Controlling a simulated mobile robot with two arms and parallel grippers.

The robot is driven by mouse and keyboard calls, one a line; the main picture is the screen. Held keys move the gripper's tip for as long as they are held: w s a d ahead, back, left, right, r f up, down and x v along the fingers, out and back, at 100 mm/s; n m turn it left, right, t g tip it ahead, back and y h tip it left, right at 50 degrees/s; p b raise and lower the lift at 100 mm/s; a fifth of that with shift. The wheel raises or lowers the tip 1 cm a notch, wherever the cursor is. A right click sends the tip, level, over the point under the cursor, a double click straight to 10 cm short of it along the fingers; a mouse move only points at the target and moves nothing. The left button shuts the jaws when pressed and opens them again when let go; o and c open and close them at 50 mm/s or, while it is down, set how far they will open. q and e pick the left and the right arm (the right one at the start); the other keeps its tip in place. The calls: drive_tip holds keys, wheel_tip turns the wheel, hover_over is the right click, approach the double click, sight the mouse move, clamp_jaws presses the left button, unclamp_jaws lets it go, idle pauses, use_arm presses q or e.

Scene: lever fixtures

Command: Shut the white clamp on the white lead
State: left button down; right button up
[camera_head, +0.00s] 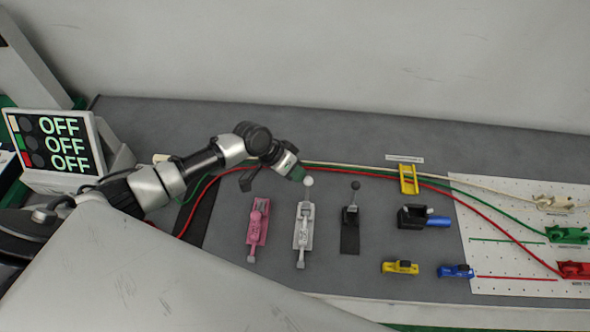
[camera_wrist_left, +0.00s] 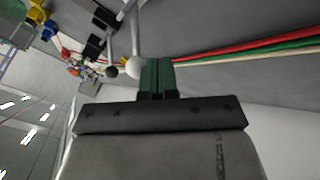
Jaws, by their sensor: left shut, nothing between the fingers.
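A white clamp (camera_head: 553,203) sits on the white board at the right, at the end of the white lead (camera_head: 490,188); its jaw position is too small to tell. A separate white lever fixture (camera_head: 303,230) stands mid-table, its white ball knob (camera_head: 308,181) at the far end. My left gripper (camera_head: 297,174) is shut and empty, its green fingertips close beside that knob. In the left wrist view, the fingers (camera_wrist_left: 157,78) are together just right of the white ball (camera_wrist_left: 135,67); I cannot tell whether they touch. My right gripper is not in view.
A pink lever fixture (camera_head: 257,222) and a dark one (camera_head: 350,215) flank the white fixture. Green (camera_head: 567,235) and red (camera_head: 577,270) clamps share the board (camera_head: 500,260). A yellow bracket (camera_head: 409,179) straddles the leads. The screen (camera_head: 58,150) reads OFF three times.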

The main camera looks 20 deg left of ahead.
use_arm(q)
drive_tip(key=shift+s+r, duration=0.1)
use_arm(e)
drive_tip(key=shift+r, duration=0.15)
use_arm(q)
drive_tip(key=shift+s+r+t+p, duration=0.1)
drive_tip(key=shift+s+t+p, duration=0.05)
drive_tip(key=shift+t+p, duration=0.15)
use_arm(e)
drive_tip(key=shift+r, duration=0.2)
